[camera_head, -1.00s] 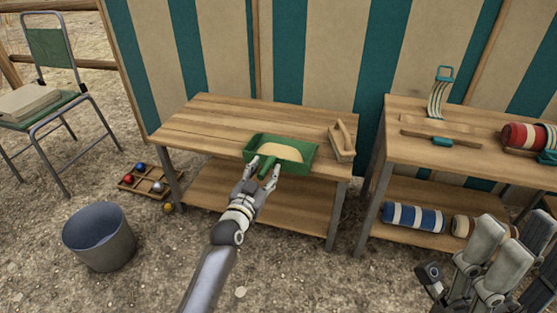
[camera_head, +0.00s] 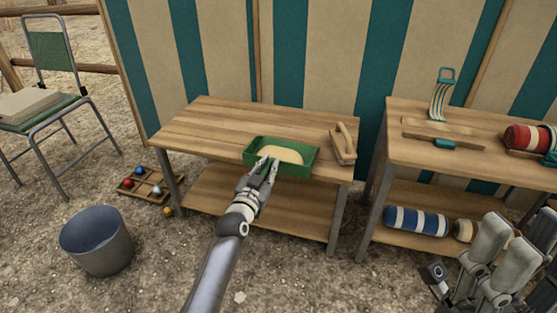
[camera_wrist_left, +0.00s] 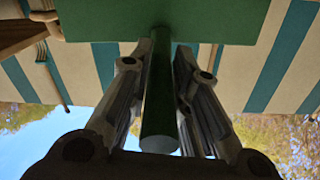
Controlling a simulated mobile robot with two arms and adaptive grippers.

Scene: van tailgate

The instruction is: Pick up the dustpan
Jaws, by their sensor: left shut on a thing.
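The green dustpan (camera_head: 308,155) lies at the front edge of the left wooden table, with a pale beige heap in its pan. Its green handle (camera_wrist_left: 159,105) points toward me, between the two fingers in the left wrist view. My left gripper (camera_head: 268,168) is shut on the handle; in the head view the fingers hide most of the handle.
A wooden brush (camera_head: 344,146) stands right of the dustpan on the left table (camera_head: 200,122). The right table (camera_head: 400,150) holds a tool and a red roll (camera_head: 526,137). A bucket (camera_head: 97,240), a tray of balls (camera_head: 145,185) and a chair (camera_head: 50,100) are at left.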

